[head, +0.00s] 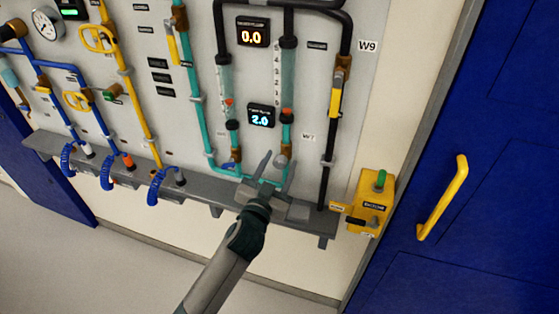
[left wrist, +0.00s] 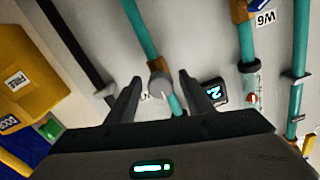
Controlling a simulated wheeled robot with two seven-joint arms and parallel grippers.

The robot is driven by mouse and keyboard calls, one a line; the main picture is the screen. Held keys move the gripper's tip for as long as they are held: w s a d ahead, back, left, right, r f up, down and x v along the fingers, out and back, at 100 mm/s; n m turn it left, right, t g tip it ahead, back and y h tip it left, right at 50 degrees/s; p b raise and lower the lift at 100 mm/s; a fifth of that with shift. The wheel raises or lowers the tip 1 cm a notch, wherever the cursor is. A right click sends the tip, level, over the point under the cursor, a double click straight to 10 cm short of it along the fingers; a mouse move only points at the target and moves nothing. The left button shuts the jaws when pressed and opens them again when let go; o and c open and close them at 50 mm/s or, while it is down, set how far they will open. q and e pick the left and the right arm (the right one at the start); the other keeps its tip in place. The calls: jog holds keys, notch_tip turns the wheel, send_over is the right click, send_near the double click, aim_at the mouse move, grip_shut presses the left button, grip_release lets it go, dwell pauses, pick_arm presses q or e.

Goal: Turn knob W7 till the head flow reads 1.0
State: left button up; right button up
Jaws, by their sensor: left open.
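Knob W7 (head: 283,161) is a small grey knob low on the right-hand teal flow line, left of and below the W7 label (head: 308,137). The lower display (head: 261,117) reads 2.0. My left gripper (head: 278,160) is open at the knob, its two fingers pointing up at the panel. In the left wrist view the grey knob (left wrist: 160,84) shows between the fingertips (left wrist: 160,80), with part of its label hidden by a finger. I cannot tell if the fingers touch it. The display (left wrist: 215,92) appears upside down there, partly hidden. My right gripper is not in view.
The upper display (head: 253,35) reads 0.0. A grey ledge (head: 200,187) runs below the pipes. A yellow box with a green button (head: 371,200) stands right of the panel, beside a blue door with a yellow handle (head: 444,197). A black pipe (head: 327,160) runs right of the knob.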

pick_arm(q)
jog(key=shift+w, duration=0.2)
jog(key=shift+c, duration=0.6)
jog(key=c, duration=0.9)
jog(key=shift+c, duration=0.2)
jog(key=shift+m, duration=0.8)
jog(key=m, duration=0.4)
jog(key=shift+m, duration=0.3)
